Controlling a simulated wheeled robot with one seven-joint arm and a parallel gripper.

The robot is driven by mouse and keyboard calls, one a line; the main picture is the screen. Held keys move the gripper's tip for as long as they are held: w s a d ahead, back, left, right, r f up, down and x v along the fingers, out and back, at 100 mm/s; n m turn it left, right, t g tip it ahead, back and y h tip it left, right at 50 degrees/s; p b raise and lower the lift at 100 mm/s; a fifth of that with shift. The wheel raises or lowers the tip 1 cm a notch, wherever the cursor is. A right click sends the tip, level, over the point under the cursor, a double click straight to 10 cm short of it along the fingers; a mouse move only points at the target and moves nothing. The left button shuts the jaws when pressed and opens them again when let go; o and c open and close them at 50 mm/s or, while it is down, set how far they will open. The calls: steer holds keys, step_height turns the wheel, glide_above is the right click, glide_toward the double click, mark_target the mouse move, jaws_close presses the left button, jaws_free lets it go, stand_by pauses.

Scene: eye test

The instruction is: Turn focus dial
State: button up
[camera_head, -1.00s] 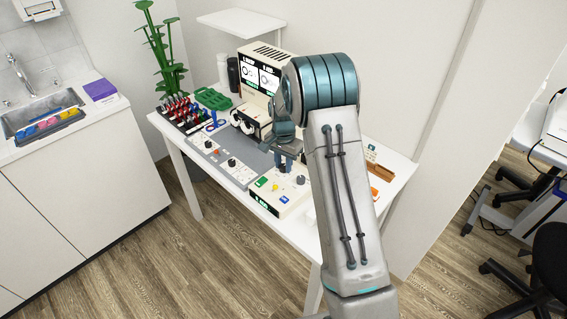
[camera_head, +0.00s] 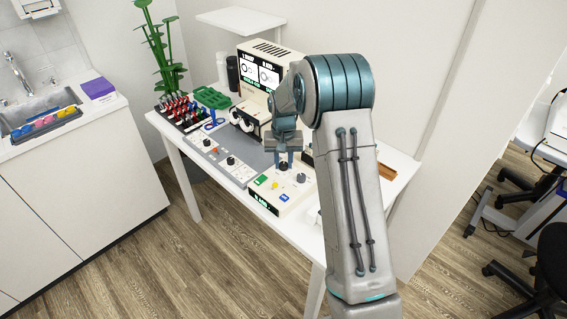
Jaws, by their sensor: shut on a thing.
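A cream control box (camera_head: 268,206) stands at the front of the white table, with a small lit display on its front left. Its top has a green, a yellow and a blue button and dark round dials. My gripper (camera_head: 284,167) points down over the back of the box, its fingers shut around a dark dial (camera_head: 284,168) there. The labels are too small to read, so I cannot tell which is the focus dial.
A grey panel with knobs (camera_head: 225,160) lies left of the box. A rack of red-topped items (camera_head: 177,110) and a green plant (camera_head: 163,50) are at the far left.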

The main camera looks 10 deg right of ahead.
mark_target(284, 164)
steer(key=shift+n, duration=0.9)
steer(key=o, duration=1)
step_height(284, 164, up, 14)
steer(key=b, duration=0.1)
